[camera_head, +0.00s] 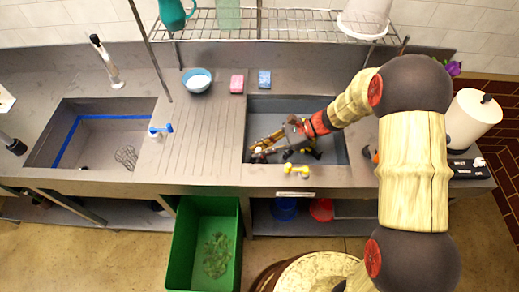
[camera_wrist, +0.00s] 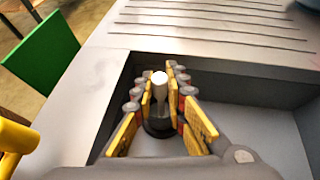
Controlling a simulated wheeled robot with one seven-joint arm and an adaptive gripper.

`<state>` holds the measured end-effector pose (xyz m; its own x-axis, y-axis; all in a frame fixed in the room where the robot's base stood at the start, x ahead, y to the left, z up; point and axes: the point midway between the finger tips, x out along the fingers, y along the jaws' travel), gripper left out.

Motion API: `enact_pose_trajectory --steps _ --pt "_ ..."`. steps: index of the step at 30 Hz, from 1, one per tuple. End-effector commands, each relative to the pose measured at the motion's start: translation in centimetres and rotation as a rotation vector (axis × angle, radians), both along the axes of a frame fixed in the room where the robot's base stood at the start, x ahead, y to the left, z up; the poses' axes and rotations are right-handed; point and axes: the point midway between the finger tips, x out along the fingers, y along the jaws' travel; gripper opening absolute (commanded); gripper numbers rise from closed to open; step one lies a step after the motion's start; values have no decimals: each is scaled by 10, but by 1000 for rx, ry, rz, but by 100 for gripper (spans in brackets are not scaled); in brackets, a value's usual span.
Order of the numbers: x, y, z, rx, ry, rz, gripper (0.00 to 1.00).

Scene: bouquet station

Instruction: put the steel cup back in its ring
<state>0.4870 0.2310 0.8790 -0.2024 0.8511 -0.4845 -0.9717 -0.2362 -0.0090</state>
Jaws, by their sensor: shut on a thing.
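My gripper (camera_head: 259,149) reaches low over the left part of the right basin in the head view. In the wrist view its yellow fingers (camera_wrist: 159,82) are shut on a small, pale metallic piece with a bright round top (camera_wrist: 159,77), which I take to be the steel cup. The piece stands out lengthwise between the fingers, and a dark round shape lies behind its lower part. In the head view the fingers and dark parts mostly hide it. I cannot make out the cup's ring for certain in either view.
The right basin (camera_head: 335,142) has walls close around my gripper. A yellow-handled tap (camera_head: 296,169) stands on its front edge. The ribbed drainboard (camera_head: 195,135) to the left is clear. A wire rack (camera_head: 290,24) hangs above the back. A green bin (camera_head: 174,245) stands below.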

Motion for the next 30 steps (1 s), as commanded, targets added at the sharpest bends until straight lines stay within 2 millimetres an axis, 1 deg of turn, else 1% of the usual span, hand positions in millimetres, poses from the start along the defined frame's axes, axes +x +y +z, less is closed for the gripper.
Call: enact_pose_trajectory --steps 5,18,26,27,30 --pt "0 0 -1 0 0 0 0" --pt "0 0 -11 0 -1 0 0" --pt "0 0 -12 0 -1 0 0" --pt "0 0 -12 0 -1 0 16" --pt "0 0 -12 0 0 0 21"
